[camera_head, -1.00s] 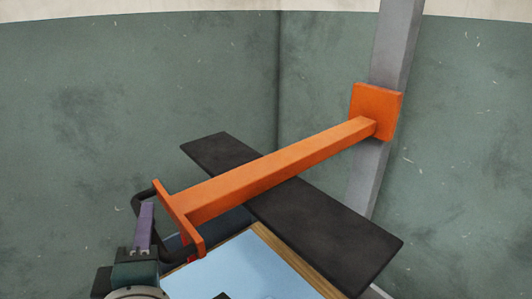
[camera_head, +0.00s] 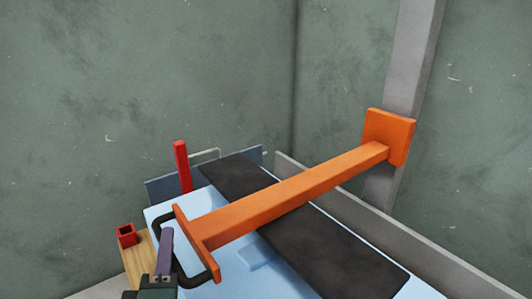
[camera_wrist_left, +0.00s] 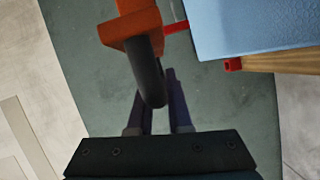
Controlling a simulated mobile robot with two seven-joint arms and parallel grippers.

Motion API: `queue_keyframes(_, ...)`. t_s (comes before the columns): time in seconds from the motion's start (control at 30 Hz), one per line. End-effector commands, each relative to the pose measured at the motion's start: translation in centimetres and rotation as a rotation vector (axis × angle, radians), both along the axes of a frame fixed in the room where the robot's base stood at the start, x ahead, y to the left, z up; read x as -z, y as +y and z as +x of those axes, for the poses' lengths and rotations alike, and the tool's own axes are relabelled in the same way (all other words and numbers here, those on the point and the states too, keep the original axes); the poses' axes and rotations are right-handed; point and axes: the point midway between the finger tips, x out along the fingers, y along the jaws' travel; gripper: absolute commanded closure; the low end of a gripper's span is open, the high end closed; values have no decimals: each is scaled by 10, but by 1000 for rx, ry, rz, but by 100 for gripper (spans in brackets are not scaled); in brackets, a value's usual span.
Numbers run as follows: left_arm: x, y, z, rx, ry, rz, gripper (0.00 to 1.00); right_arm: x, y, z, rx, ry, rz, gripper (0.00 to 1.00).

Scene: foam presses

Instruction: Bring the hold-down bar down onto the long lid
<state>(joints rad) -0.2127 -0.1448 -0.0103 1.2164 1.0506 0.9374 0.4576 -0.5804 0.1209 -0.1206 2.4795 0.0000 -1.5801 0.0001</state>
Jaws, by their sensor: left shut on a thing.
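The orange hold-down bar (camera_head: 290,192) runs from a square orange collar (camera_head: 388,137) on a grey post to a crosspiece at its near end. A long dark board (camera_head: 335,255) lies crosswise beneath the bar. Below it is a light blue surface (camera_head: 222,283), apparently the long lid, also visible in the left wrist view (camera_wrist_left: 255,28). I cannot tell whether the board touches it. My left gripper (camera_head: 167,240) is shut on the bar's black loop handle (camera_head: 190,282). The handle shows between its fingers in the left wrist view (camera_wrist_left: 150,75). My right gripper is out of view.
A red upright post (camera_head: 182,166) stands behind the blue surface. A red square socket (camera_head: 127,235) sits on a wooden edge (camera_head: 137,265) at left. The grey post (camera_head: 413,55) rises at right, before green walls. A grey ledge (camera_head: 350,210) runs along the back.

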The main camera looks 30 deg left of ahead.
Motion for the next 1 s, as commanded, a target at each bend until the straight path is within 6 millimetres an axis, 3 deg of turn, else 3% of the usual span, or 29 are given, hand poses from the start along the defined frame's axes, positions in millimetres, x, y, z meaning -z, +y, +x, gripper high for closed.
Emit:
queue_keyframes(0.03,27,0,0,-1,2,-2,100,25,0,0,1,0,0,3)
queue_keyframes(0.3,66,0,0,-1,1,-1,100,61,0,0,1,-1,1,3)
queue_keyframes(0.87,73,1,0,-2,0,-1,100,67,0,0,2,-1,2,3)
queue_keyframes(0.9,72,1,0,-2,-1,0,79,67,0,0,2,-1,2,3)
queue_keyframes(1.0,72,0,0,-2,-1,0,68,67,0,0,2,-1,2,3)
